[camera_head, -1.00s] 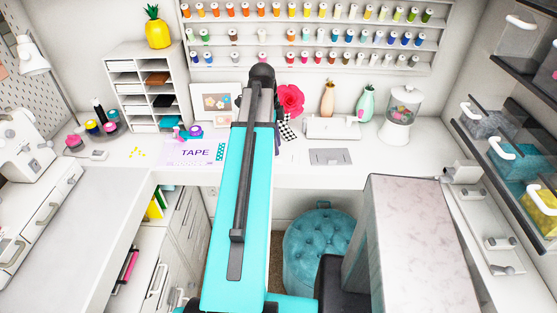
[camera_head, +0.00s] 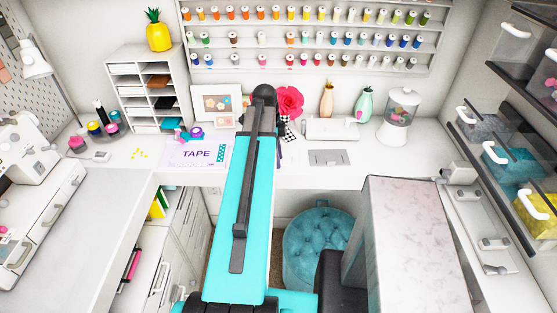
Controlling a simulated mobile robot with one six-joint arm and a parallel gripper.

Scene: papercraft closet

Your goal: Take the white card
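I cannot single out one white card with certainty. The white cubby shelf (camera_head: 150,84) at the back left holds white stacks (camera_head: 125,82) in its left column, with brown and black ones in the right column. A flat pale grey-white rectangle (camera_head: 329,157) lies on the back desk, right of my arm. My teal arm (camera_head: 240,230) rises through the middle of the head view and ends in a dark joint over the desk. My gripper does not show; the arm hides what is behind it.
A framed flower picture (camera_head: 215,103), a red flower (camera_head: 290,102), vases and a candy jar (camera_head: 398,115) stand along the back. A teal stool (camera_head: 318,245) is below. Side counters flank the open floor.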

